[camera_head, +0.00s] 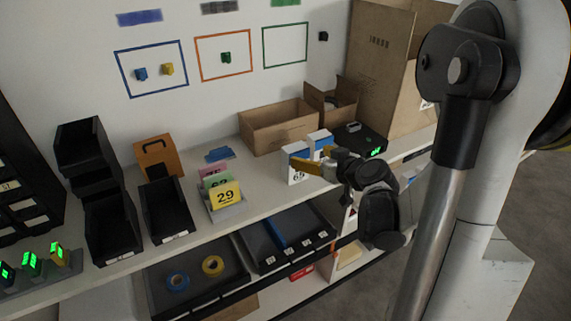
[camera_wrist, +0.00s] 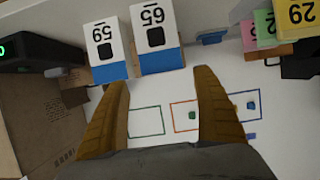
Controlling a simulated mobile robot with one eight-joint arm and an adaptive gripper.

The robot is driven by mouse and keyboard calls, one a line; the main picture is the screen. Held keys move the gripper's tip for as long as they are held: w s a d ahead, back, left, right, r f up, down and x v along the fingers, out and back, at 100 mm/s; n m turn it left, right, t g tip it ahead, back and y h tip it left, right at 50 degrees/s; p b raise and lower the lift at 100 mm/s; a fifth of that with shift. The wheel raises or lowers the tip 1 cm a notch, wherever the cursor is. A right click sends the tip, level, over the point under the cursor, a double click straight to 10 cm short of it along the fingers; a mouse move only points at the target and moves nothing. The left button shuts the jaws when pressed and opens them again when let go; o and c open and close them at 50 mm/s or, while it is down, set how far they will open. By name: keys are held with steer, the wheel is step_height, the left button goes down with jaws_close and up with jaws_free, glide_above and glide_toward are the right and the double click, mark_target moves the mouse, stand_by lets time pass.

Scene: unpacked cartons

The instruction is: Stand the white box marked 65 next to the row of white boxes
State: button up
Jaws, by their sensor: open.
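The white box marked 65 (camera_wrist: 154,30) stands upright on the shelf, with a blue band and a black square on it. It also shows in the head view (camera_head: 293,151), partly hidden behind a finger. A second white box, marked 59 (camera_wrist: 104,40), stands close beside it, also in the head view (camera_head: 319,137); I cannot tell if they touch. My gripper (camera_head: 309,161) is open at the boxes. In the wrist view its two yellow fingers (camera_wrist: 162,80) are spread wide, with the 65 box beyond the tips between them. I see no contact with certainty.
A black device with green digits (camera_head: 360,140) is right of the boxes. Open cardboard cartons (camera_head: 279,127) stand behind. A grey holder with coloured cards, the yellow marked 29 (camera_head: 225,195), is to the left, with bare shelf between. Black bins (camera_head: 166,207) stand further left.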

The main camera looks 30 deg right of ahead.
mark_target(300, 153)
steer(key=b+x, duration=0.1)
steer(key=x, duration=0.3)
steer(key=shift+f, duration=0.1)
steer(key=b+x, duration=0.2)
steer(key=x, duration=0.3)
steer(key=shift+a, duration=0.2)
steer(key=shift+s, duration=0.1)
steer(key=c, duration=1.1)
